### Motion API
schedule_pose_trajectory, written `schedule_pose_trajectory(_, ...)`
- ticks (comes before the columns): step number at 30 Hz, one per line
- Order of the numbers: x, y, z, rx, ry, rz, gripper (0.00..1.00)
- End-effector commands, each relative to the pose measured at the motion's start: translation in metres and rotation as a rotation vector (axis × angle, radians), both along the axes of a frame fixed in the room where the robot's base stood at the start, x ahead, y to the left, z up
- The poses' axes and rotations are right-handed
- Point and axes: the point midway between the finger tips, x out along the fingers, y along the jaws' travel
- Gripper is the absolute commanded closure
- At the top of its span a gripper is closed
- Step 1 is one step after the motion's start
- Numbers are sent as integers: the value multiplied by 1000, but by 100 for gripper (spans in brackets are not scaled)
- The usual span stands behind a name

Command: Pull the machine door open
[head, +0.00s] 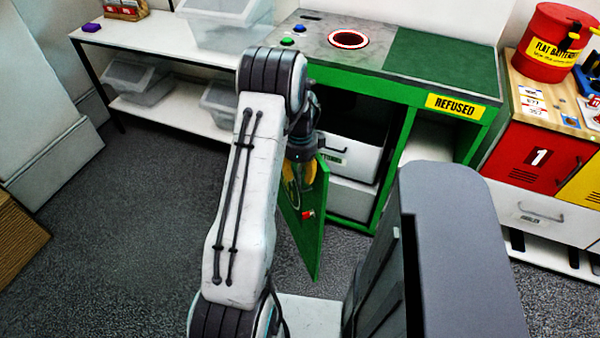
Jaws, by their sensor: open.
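The green machine door (317,232) stands swung out from the front of the green machine (402,100). A small red part (307,215) shows on the door's face. The opening behind the door is visible, with a white bin (352,155) inside. My gripper (293,175), with yellow fingers, is open beside the upper part of the door. My arm hides part of the gripper and the door's far edge. I cannot tell whether the fingers touch the door.
A white shelf table (150,42) with clear plastic boxes stands at the back left. A red cabinet (525,150) with a drawer stands to the right. My grey body part fills the lower right. The grey floor on the left is clear; a cardboard box (20,240) lies at the left edge.

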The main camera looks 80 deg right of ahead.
Motion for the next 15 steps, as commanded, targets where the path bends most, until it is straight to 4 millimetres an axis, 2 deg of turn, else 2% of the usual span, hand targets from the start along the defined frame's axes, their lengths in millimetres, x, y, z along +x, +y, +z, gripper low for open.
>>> schedule_pose_trajectory(10,0,0,-3,1,0,1,63)
schedule_pose_trajectory(11,0,0,-3,1,0,1,59)
schedule_pose_trajectory(15,0,0,-3,1,0,0,72)
